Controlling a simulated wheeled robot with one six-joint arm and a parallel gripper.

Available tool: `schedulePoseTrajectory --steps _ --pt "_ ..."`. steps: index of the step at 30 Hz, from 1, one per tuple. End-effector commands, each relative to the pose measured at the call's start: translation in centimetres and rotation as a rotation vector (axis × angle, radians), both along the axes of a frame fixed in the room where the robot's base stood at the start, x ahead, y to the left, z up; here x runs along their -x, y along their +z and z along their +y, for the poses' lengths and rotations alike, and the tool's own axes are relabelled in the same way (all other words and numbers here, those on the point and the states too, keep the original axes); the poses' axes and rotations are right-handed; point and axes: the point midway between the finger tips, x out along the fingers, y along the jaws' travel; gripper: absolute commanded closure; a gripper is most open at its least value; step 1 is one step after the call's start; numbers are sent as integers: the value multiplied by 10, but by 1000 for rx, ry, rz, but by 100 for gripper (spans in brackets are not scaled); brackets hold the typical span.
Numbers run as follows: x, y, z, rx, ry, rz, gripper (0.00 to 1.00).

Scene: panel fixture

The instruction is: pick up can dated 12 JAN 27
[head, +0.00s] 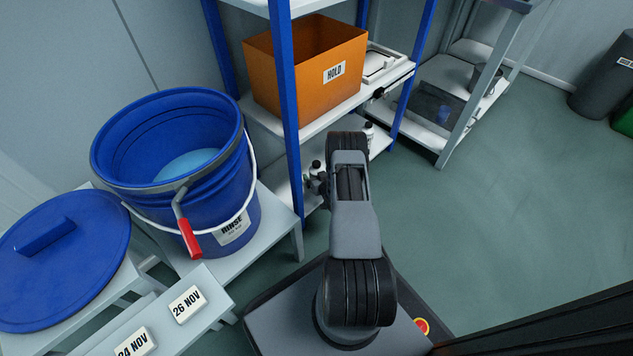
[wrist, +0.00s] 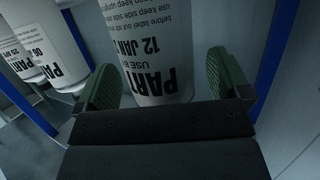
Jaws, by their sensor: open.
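A white can (wrist: 150,55) with black print stands large in the wrist view; its text appears upside down and reads USE BY 12 JAN 2, with the last digit hidden. My gripper (wrist: 163,80) is open, with one green-padded finger on each side of this can. The left finger is close to the can's edge, and a gap shows at the right finger. I cannot tell whether either finger touches it. The head view shows my arm reaching toward the blue-posted shelf, but its own links hide the gripper and the can there.
More white cans (wrist: 50,45) stand close to the left in the wrist view; their dates are only partly readable. Blue shelf posts (wrist: 265,60) flank the space. An orange HOLD bin (head: 305,70) sits on the shelf. A blue RINSE bucket (head: 225,205) stands to the left.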

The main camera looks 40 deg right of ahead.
Motion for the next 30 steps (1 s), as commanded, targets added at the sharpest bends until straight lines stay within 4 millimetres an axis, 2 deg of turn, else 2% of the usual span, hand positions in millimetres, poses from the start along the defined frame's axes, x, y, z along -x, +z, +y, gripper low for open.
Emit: schedulePoseTrajectory --steps 4,12,30 --pt "-10 -4 -2 -1 0 0 5" --pt "-11 -3 -2 -1 0 1 6" --pt "-11 -3 -2 -1 0 1 64"
